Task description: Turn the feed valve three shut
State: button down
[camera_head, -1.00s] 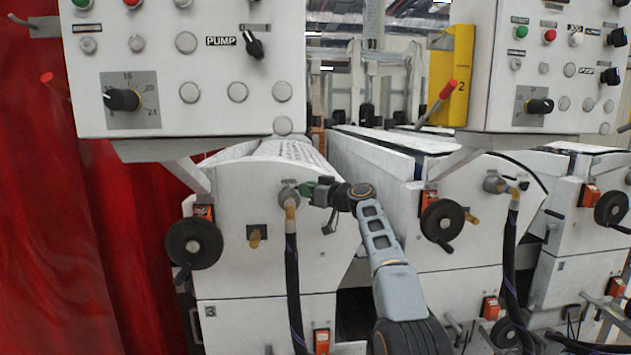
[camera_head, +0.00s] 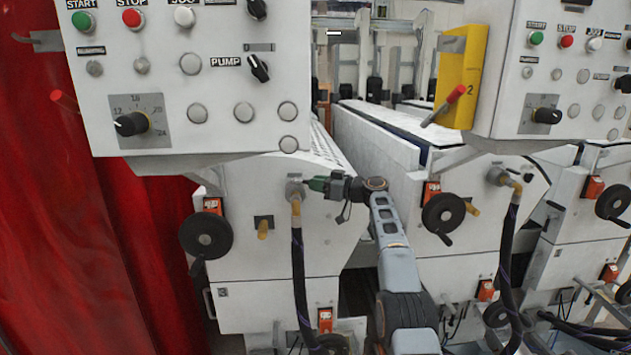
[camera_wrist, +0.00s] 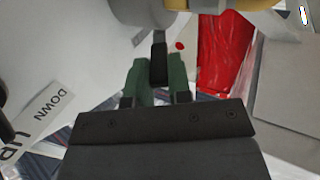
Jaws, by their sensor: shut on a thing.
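The feed valve is a round grey fitting (camera_head: 295,187) on the white front of the left machine unit. A brass elbow (camera_head: 296,207) and a dark hose (camera_head: 299,260) hang below it. My gripper (camera_head: 314,184), with green fingers, is at the right side of this fitting. In the wrist view, my gripper (camera_wrist: 159,80) is shut on a black valve lever (camera_wrist: 159,58) that runs between the fingers up to the grey fitting (camera_wrist: 142,12). Part of the brass elbow (camera_wrist: 240,3) shows at the top. No number on the valve is readable.
A black handwheel (camera_head: 206,236) and a brass fitting (camera_head: 263,228) are left of the valve. Another handwheel (camera_head: 442,213) is to the right. A control panel (camera_head: 215,100) overhangs above. A red curtain (camera_head: 90,240) fills the left side.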

dwell(0.3)
jog(key=c, duration=1)
grip_release()
jog(key=shift+c, duration=0.2)
jog(key=shift+s+d+f+b, duration=0.15)
jog(key=shift+d+b, duration=0.1)
jog(key=shift+b, duration=0.25)
jog(key=b+v, duration=0.8)
jog(key=v, duration=0.5)
jog(key=shift+r, duration=0.25)
jog(key=shift+d, duration=0.1)
